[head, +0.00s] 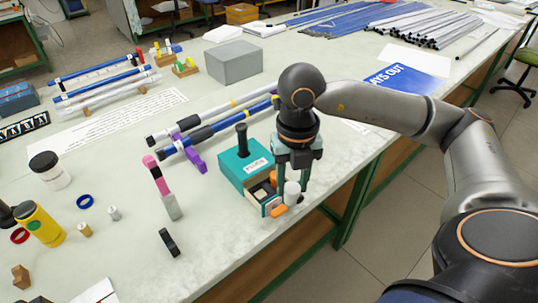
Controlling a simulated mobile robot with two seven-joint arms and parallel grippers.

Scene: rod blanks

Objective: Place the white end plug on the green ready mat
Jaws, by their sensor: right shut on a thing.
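The white end plug (292,194) is a small pale cylinder near the front edge of the table. My right gripper (293,181) points down over it and is shut on it. The plug is beside the open front of a teal box (234,171) with a white label. The gap beneath the plug is hard to judge. I cannot make out a green ready mat in this view. My left gripper is not in view.
Orange pieces (278,211) lie by the box's open front. Blue and grey rods on purple holders (196,163) lie behind the box. The front table edge is close.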

